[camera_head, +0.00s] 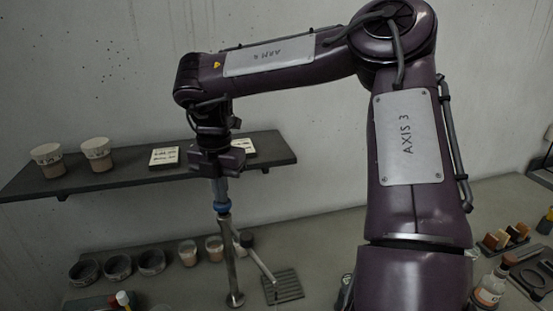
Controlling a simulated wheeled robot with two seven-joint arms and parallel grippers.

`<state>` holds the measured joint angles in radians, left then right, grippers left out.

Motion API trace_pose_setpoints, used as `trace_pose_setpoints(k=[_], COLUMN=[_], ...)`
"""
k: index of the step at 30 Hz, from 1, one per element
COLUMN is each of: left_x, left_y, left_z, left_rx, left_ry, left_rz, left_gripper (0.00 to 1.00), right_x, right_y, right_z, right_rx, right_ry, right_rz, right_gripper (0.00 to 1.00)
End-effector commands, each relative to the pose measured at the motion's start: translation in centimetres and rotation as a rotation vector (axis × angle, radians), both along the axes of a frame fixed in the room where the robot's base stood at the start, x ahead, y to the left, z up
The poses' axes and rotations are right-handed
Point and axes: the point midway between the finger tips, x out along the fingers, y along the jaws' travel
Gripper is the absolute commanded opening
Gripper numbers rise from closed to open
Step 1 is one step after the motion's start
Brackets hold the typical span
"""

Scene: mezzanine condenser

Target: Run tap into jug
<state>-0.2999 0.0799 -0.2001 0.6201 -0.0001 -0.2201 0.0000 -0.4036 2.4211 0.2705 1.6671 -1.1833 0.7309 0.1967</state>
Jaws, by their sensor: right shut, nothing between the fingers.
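The tap (227,255) is a slim metal post standing on the bench at centre left, with a blue collar (222,207) near its top. A thin pale pipe slants down from it to the right, over a dark slotted drain grate (284,287). My right gripper (217,163) is at the top of the post, above the blue collar. It is shut with nothing held; I cannot tell if it touches the tap. I cannot make out a jug. A shiny metal object (345,292) is partly hidden behind my right arm. My left gripper is not in view.
A dark wall shelf (115,178) behind the tap carries two pale-topped cups (96,154) and small cards (164,157). Several dark bowls (118,267) and small cups (188,252) stand on the bench at left. Bottles (488,287) and wooden blocks (506,236) stand at right.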

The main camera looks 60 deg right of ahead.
Motion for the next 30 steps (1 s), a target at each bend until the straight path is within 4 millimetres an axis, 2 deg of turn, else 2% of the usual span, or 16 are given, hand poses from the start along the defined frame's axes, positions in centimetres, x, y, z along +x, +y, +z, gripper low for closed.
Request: trace_pose_setpoints(k=[15, 30], left_x=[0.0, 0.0], left_y=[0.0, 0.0], left_z=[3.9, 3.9], left_rx=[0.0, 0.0], left_ry=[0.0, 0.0], left_rz=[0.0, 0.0], left_gripper=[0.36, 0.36], right_x=[0.0, 0.0], right_y=[0.0, 0.0], right_z=[4.4, 4.4], right_rx=[-0.001, -0.001], right_ry=[0.0, 0.0], right_rz=[0.0, 0.0], right_gripper=[0.0, 0.0])
